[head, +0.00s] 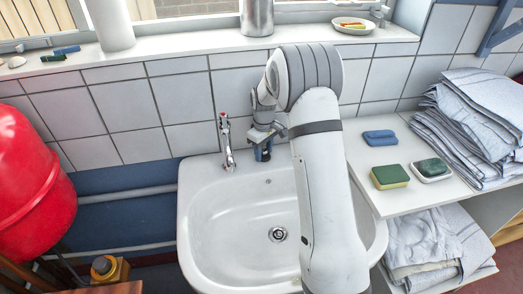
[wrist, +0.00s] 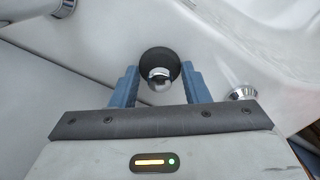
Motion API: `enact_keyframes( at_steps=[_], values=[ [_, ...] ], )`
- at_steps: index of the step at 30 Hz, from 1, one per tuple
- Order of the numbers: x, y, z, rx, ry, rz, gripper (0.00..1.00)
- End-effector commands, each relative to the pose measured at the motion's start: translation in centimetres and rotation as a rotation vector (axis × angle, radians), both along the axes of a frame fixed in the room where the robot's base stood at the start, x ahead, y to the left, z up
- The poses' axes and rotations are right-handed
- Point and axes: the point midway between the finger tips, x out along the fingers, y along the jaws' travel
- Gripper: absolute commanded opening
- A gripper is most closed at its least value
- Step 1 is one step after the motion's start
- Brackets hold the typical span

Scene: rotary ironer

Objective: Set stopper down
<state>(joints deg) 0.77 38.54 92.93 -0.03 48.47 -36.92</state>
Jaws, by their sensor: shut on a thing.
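The stopper (wrist: 158,56), a round black piece with a shiny metal knob, is between the blue fingers of my gripper (wrist: 158,86) in the wrist view. The fingers are shut on it. In the head view, my gripper (head: 263,153) is at the back rim of the white sink (head: 225,240), right of the tap. The stopper cannot be made out clearly there. The sink's drain (head: 278,234), a chrome ring with a dark centre, lies uncovered in the basin, in front of and below my gripper.
The tap (head: 227,140) stands close left of my gripper. Tiled wall and windowsill (head: 180,53) rise behind. The shelf (head: 400,150) at right holds a blue sponge (head: 380,138), a yellow-green sponge (head: 390,176), soap in a dish (head: 432,169) and folded cloths (head: 470,120). The basin is empty.

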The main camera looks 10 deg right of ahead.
Motion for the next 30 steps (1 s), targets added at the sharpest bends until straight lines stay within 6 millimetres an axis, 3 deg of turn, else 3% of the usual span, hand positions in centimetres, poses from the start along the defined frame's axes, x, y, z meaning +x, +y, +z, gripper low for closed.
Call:
enact_keyframes(
  at_steps=[6,7,15,25,30],
  values=[
    [0.0,0.0,-0.5,0.0,0.0,0.0,0.19],
    [0.0,0.0,-0.4,0.0,0.0,0.0,0.43],
    [0.0,-0.1,-0.3,-0.001,0.001,-0.001,0.64],
    [0.0,-0.1,0.5,0.0,-0.001,-0.001,0.64],
    [0.1,-0.1,3.5,0.0,-0.005,-0.001,0.64]
  ],
)
